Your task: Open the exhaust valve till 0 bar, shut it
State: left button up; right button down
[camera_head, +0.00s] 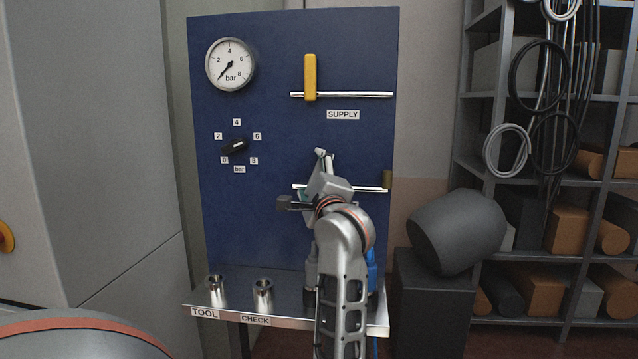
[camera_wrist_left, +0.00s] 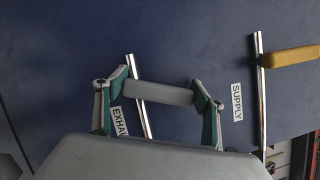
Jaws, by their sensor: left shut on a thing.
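The exhaust valve sits on the lower chrome pipe (camera_head: 370,189) of the blue panel (camera_head: 270,120). My left gripper (camera_head: 323,165) is at this pipe and hides most of the valve in the head view. In the left wrist view, its fingers (camera_wrist_left: 160,93) are shut on a grey bar, seemingly the exhaust handle (camera_wrist_left: 158,92), lying across the pipe (camera_wrist_left: 139,90). The EXHAUST label (camera_wrist_left: 120,121) is partly covered. The pressure gauge (camera_head: 230,64) needle points lower left, near the low end of the scale. My right gripper is not in view.
The yellow supply handle (camera_head: 310,77) stands upright across the upper pipe. A black regulator knob (camera_head: 234,147) is at left. Two metal cups (camera_head: 263,293) stand on the shelf below. A dark drum (camera_head: 457,232) and loaded shelving (camera_head: 550,180) are at right.

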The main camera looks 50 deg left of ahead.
pick_arm(q)
jog(key=n, duration=0.2)
jog(key=shift+s+a+n+g+h+b, duration=0.2)
jog(key=shift+a+n+g+h+b, duration=0.1)
jog(key=shift+g+b, duration=0.1)
jog(key=shift+s+a+n+g+h, duration=0.25)
jog(key=shift+n+g+h, duration=0.05)
jog(key=shift+n, duration=0.7)
jog(key=o, duration=1.6)
